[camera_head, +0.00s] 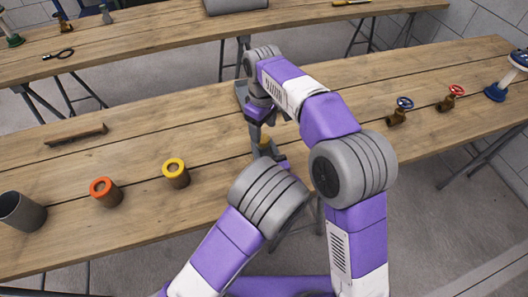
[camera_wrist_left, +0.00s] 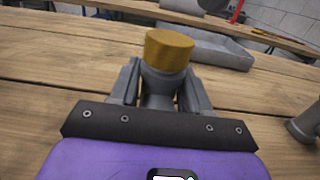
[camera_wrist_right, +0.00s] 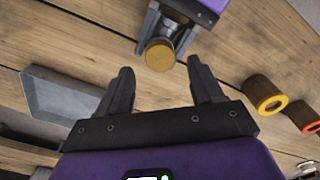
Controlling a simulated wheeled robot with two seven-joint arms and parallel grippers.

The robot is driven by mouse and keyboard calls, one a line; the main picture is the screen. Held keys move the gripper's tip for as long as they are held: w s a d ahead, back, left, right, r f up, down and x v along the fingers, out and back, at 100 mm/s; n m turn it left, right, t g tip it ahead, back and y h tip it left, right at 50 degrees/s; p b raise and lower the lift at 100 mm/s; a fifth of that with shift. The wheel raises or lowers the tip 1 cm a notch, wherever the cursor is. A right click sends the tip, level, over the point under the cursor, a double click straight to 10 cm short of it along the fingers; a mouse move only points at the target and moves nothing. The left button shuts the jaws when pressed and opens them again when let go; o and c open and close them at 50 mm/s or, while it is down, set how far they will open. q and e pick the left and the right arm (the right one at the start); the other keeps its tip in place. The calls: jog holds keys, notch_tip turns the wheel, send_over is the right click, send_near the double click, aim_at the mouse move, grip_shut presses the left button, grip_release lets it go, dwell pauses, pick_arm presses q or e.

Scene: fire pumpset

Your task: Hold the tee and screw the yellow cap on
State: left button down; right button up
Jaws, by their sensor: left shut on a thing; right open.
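My left gripper (camera_wrist_left: 160,90) is shut on the grey tee (camera_wrist_left: 158,85), which stands upright between its fingers. The yellow cap (camera_wrist_left: 169,50) sits on the tee's top end; no gap shows, but I cannot tell how tightly it is screwed. In the head view the cap (camera_head: 266,143) is a small yellow patch, and my left gripper is mostly hidden behind my arm. My right gripper (camera_wrist_right: 157,78) is open and empty, pointing down over the cap (camera_wrist_right: 160,55). The cap lies between and just beyond its fingertips in the right wrist view; touching is not visible.
A grey tray (camera_wrist_right: 65,95) is close by on the table. Yellow-rimmed (camera_head: 176,173) and orange-rimmed (camera_head: 105,192) cylinders and a grey cup (camera_head: 22,212) stand to the left. Valves with blue (camera_head: 400,110) and red (camera_head: 451,98) handwheels stand to the right.

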aim_at(263, 138)
jog(key=shift+r, duration=0.2)
jog(key=shift+c, duration=0.5)
jog(key=n, duration=0.4)
jog(key=shift+s+a, duration=0.1)
jog(key=shift+a, duration=0.1)
jog(key=n, duration=0.2)
jog(key=r+n, duration=0.1)
jog(key=n, duration=0.1)
jog(key=shift+a+n, duration=0.1)
jog(key=shift+n, duration=0.2)
jog(key=n, duration=0.1)
jog(key=r+n, duration=0.1)
jog(key=n, duration=0.1)
jog(key=shift+r+n, duration=0.1)
jog(key=shift+n, duration=0.2)
jog(key=n, duration=0.1)
jog(key=r+n, duration=0.1)
jog(key=n, duration=0.1)
jog(key=shift+d+r, duration=0.15)
jog(key=shift+d, duration=0.15)
jog(key=shift+f, duration=4.05)
